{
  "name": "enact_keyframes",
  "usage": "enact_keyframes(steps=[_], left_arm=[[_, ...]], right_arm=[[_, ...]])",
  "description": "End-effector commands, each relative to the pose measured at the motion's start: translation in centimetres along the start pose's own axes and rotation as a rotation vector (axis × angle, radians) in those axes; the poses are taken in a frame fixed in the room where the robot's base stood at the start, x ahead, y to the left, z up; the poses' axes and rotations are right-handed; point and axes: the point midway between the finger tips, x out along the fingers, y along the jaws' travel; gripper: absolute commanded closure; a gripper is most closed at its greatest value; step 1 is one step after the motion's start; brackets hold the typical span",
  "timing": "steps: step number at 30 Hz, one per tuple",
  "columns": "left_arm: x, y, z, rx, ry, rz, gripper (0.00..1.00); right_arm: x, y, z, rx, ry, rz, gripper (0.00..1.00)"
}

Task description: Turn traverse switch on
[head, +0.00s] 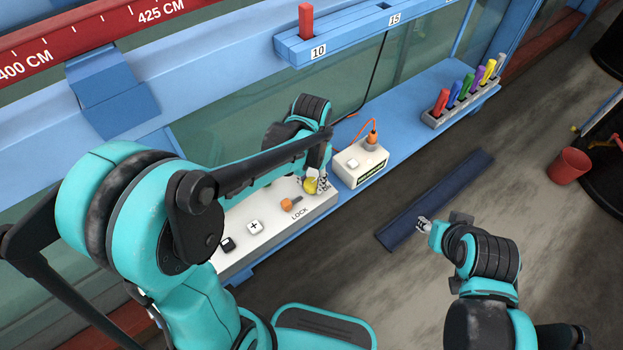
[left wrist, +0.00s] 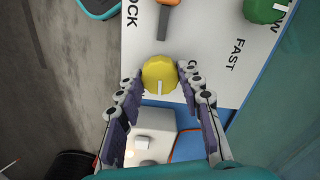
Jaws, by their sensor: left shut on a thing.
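A white control panel (head: 272,222) lies on the blue ledge. At its far right end is a round yellow knob (head: 310,186); it shows in the left wrist view (left wrist: 158,72) with a white pointer line. My left gripper (head: 319,184) is shut on the yellow knob, a fingertip on each side. Beside the knob an orange lever (head: 291,204) stands by the word LOCK. A green knob (left wrist: 266,9) sits by the word FAST in the left wrist view. No traverse label is readable; fingers hide some lettering. My right gripper (head: 425,225) hangs over the floor, its jaws too small to judge.
A white box (head: 361,166) with an orange cable stands just past the panel. A rack of coloured markers (head: 462,92) is farther along the blue ledge. A dark blue bar (head: 435,200) and red bucket (head: 569,165) are on the right. Glass wall rises behind.

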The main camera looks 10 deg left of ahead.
Motion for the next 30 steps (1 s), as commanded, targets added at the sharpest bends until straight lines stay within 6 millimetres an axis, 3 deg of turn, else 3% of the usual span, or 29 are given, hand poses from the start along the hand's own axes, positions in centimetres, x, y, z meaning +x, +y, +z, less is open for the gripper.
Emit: enact_keyframes(steps=[9, 24, 25, 27, 30], left_arm=[[0.02, 0.00, 0.02, 0.102, 0.000, 0.000, 0.93], [0.03, 0.00, 0.02, 0.119, 0.000, 0.000, 0.93], [0.03, 0.00, 0.02, 0.119, 0.000, 0.000, 0.59], [0.02, 0.00, 0.02, 0.119, 0.000, 0.000, 0.43], [0.02, 0.00, 0.01, 0.119, 0.000, 0.000, 0.43]], right_arm=[[-0.08, 0.00, -0.05, 0.000, 0.000, 0.000, 0.60], [-0.08, 0.00, -0.06, 0.000, 0.000, 0.000, 0.60], [-0.08, 0.00, -0.06, 0.000, 0.000, 0.000, 0.60], [-0.08, 0.00, -0.06, 0.000, 0.000, 0.000, 0.60], [-0.08, 0.00, -0.06, 0.000, 0.000, 0.000, 0.60]])
